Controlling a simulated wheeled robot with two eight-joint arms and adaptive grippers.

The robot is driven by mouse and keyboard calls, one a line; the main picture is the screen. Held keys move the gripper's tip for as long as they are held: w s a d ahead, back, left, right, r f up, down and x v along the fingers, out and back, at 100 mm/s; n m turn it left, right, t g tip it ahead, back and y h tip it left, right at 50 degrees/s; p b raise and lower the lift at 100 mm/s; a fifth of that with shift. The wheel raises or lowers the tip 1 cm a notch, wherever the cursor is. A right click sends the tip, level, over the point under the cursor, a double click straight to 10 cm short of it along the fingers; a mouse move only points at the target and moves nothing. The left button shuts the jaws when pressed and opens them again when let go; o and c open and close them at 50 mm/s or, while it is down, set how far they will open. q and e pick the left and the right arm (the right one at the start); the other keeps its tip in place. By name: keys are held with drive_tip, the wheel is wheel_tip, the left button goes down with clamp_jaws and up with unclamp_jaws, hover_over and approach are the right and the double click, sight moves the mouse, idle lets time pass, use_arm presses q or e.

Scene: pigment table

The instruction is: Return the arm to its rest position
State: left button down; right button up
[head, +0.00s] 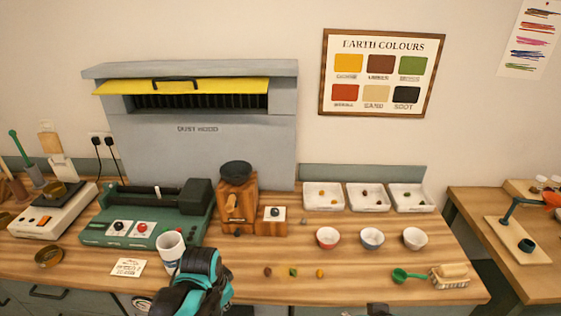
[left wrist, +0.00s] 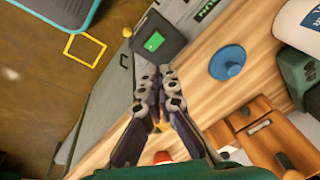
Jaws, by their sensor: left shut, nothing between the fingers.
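My left arm's teal and black gripper (head: 203,277) is in the lower left middle of the head view, in front of the table's near edge. It overlaps the lower part of the white mug (head: 171,248) there; I cannot tell whether they touch. In the left wrist view its dark fingers (left wrist: 158,88) are together with nothing between them. A small dark piece at the bottom edge of the head view looks like part of my right gripper (head: 378,309); its fingers cannot be made out.
Close to the left gripper are the green machine (head: 147,231), a white card (head: 128,267) and the wooden grinder (head: 238,207). Several small lumps lie right of it. Three bowls, a green scoop (head: 408,275) and a brush (head: 449,274) stand farther right. The wall-side dust hood (head: 205,150) is behind.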

use_arm(q)
drive_tip(key=s+a+r+n+t, duration=0.2)
drive_tip(key=s+r+n+t, duration=0.2)
drive_tip(key=s+r+n, duration=0.2)
drive_tip(key=shift+s+a+n+t+b, duration=0.35)
drive_tip(key=shift+s+n, duration=0.35)
drive_tip(key=shift+n, duration=0.2)
